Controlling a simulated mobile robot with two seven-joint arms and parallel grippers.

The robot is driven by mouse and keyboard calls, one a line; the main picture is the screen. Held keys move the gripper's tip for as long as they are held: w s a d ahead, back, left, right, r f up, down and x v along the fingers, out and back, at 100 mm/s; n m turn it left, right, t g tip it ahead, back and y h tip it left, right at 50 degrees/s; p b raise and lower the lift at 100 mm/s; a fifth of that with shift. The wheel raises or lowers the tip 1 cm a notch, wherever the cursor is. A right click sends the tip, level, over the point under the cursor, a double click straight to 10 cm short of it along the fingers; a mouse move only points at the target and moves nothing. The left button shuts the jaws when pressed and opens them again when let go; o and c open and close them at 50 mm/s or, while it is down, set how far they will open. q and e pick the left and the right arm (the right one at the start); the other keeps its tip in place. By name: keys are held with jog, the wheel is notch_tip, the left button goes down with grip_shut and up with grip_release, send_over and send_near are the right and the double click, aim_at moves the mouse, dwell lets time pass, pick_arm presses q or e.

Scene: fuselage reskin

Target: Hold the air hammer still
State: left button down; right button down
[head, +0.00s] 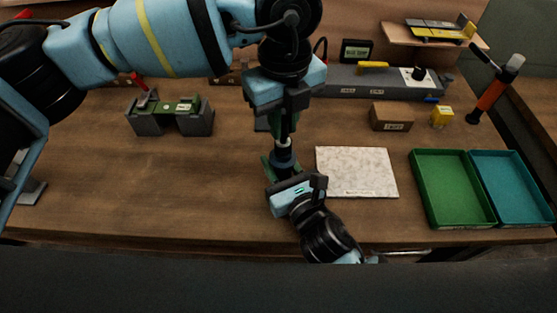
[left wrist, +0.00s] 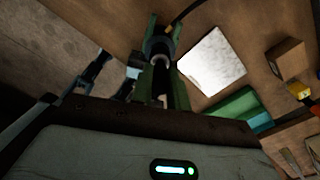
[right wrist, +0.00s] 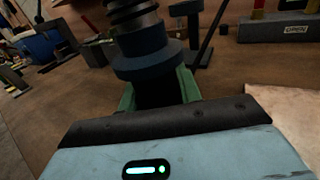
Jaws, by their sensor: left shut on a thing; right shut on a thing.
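The air hammer (head: 284,155) is a dark, blue-grey cylinder standing roughly upright over the bench, left of the pale panel. My left gripper (head: 284,128) comes down on it from above and is shut on its upper part. My right gripper (head: 275,166) reaches it from the front, lower down, and is shut on it. In the left wrist view, the green fingers lie either side of the tool (left wrist: 158,62). In the right wrist view, the dark collared body (right wrist: 148,58) stands between the green fingers. Its lower end is hidden.
The pale panel (head: 357,172) lies right of the tool. A green tray (head: 437,218) and a teal tray (head: 530,218) stand at the right. A grey fixture (head: 146,122), brown box (head: 390,117) and yellow block (head: 441,117) stand farther back.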

aim_at(284, 119)
pick_arm(q)
jog(key=shift+r, duration=1.05)
jog(key=shift+r, duration=1.45)
pick_arm(e)
jog(key=c, duration=0.9)
grip_release()
jog(key=shift+s, duration=0.1)
jog(key=v, duration=1.2)
